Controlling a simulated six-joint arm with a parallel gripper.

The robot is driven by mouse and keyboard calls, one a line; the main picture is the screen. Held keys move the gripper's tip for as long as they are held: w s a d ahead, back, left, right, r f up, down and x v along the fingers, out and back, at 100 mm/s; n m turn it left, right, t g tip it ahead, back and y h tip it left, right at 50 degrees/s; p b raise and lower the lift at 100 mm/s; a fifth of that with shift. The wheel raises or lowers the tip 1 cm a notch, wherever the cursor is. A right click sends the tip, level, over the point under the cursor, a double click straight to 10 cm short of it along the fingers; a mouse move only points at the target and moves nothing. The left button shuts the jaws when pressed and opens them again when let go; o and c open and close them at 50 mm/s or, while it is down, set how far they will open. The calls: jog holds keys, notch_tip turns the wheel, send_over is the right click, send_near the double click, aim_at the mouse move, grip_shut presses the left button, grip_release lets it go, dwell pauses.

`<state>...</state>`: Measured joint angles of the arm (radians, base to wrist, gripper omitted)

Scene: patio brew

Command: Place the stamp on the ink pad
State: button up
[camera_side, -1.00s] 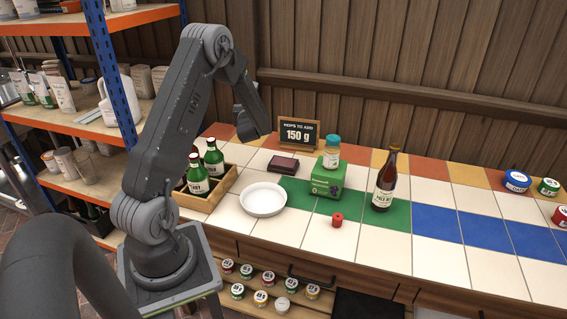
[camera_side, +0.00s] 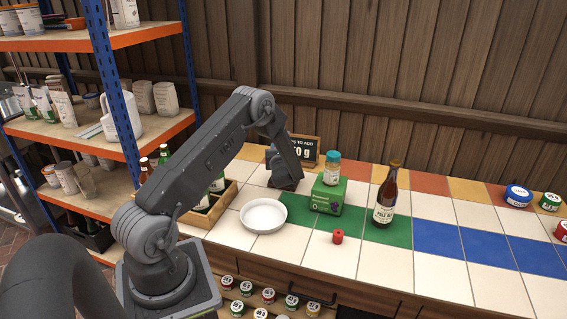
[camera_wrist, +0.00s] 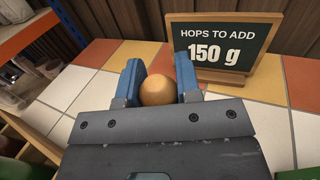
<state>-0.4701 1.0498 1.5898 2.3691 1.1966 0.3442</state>
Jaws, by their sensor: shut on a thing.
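My gripper (camera_wrist: 158,82) is shut on a round, tan wooden knob, which looks like the handle of the stamp (camera_wrist: 158,92). The knob sits between the two blue fingers, and the stamp's lower part is hidden in the wrist view. In the side view my gripper (camera_side: 284,182) is low over the counter, left of the green box, and the stamp cannot be made out there. The ink pad is not visible in either current view; my arm covers the spot where it lay.
A sign reading 150 g (camera_wrist: 221,48) stands close behind my gripper. A wooden crate (camera_side: 214,213) holds green bottles.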

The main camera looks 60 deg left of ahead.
jog(key=shift+w+d+f, duration=0.1)
jog(key=shift+w+f, duration=0.2)
jog(key=shift+f, duration=0.55)
jog(key=shift+w+d+f, duration=0.1)
jog(key=shift+w+f, duration=0.15)
jog(key=shift+f, duration=0.6)
jog(key=shift+w+d+f, duration=0.1)
jog(key=shift+w+f, duration=0.2)
jog(key=shift+f, duration=0.55)
jog(key=shift+f, duration=0.15)
jog(key=o, duration=0.9)
